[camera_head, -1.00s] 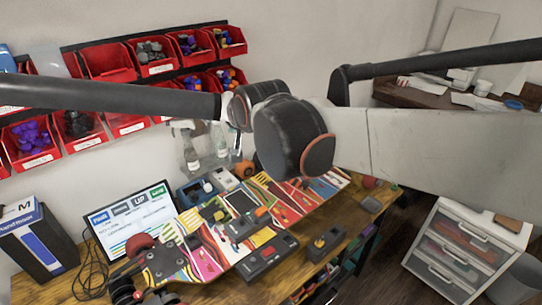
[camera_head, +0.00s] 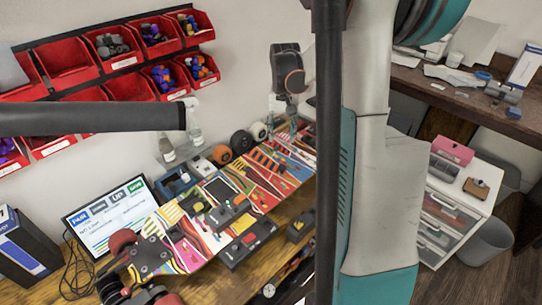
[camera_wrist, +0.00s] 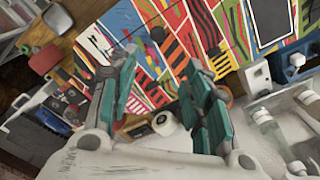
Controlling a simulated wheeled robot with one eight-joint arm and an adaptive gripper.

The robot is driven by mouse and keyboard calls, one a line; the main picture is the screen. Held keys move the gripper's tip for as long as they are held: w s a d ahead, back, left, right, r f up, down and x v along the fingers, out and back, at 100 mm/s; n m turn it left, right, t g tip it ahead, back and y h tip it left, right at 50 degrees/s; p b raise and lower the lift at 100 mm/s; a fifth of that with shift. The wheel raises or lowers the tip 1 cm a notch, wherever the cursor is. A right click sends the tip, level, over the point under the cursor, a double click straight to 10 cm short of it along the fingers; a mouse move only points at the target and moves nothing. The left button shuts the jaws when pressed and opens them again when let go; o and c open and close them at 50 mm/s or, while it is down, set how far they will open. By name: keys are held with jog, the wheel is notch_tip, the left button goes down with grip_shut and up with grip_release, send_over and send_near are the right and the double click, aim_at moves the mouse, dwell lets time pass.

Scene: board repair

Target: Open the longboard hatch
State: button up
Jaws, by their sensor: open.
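The longboard (camera_head: 262,178) lies on the workbench with its colourful patterned deck facing up, and it fills the upper part of the wrist view (camera_wrist: 190,45). A dark rectangular panel with a pale edge, which looks like the hatch (camera_head: 218,188), lies flat in the deck. It shows at the top right of the wrist view (camera_wrist: 272,20). My gripper (camera_wrist: 160,100) is open and empty, its teal fingers apart above the bench, left of and below the panel in the wrist view.
Wheels (camera_head: 242,142) and bottles (camera_head: 194,130) stand behind the board. A laptop-like screen (camera_head: 112,220) is at the left, with red bins (camera_head: 66,62) above. Black tool-like devices (camera_head: 247,243) lie along the board's front. A white drawer unit (camera_head: 462,190) stands right of the bench.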

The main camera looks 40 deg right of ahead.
aim_at(283, 166)
jog(key=f+b, duration=0.1)
jog(key=f, duration=0.3)
jog(key=f+b, duration=0.1)
jog(key=f, duration=0.4)
jog(key=f+b, duration=0.2)
jog(key=f, duration=0.3)
jog(key=shift+s, duration=0.35)
jog(key=shift+d, duration=0.1)
grip_shut()
